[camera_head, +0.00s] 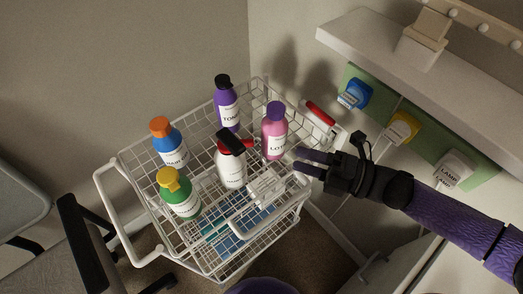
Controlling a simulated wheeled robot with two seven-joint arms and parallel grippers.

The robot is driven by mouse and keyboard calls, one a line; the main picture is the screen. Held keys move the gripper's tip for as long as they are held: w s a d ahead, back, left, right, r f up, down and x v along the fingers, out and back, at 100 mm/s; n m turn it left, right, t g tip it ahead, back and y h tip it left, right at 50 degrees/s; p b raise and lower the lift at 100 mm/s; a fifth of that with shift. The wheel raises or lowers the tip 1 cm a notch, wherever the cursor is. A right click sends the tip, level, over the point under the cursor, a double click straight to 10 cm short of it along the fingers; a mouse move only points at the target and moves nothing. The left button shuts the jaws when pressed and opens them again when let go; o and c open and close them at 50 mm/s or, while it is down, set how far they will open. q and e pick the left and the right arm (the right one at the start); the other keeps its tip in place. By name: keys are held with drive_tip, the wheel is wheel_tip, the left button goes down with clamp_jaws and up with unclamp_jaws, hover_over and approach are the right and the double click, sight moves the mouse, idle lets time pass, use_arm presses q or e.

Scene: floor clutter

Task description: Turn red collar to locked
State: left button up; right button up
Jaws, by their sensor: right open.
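A white bottle (232,170) with a black pump head (231,139) stands on the upper level of a white wire cart. A red collar (246,144) shows beside the black head; its marks are too small to read. My right gripper (299,160) comes in from the right with its fingers open, pointing left over the cart's right side. It is to the right of the white bottle, apart from it, and close to a pink bottle with a purple cap (274,134). My left gripper is not in view.
The wire cart (138,214) also holds a purple bottle (226,108), an orange-capped blue bottle (170,144) and a yellow-capped green bottle (178,196). A red-and-white item (319,114) lies at its right edge. A shelf (400,50) and plugs are right; a chair (80,240) is left.

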drive_tip(key=x, duration=0.9)
drive_tip(key=shift+a+b, duration=0.25)
drive_tip(key=shift+b, duration=0.15)
drive_tip(key=shift+w+r, duration=0.1)
drive_tip(key=shift+r, duration=0.05)
clamp_jaws()
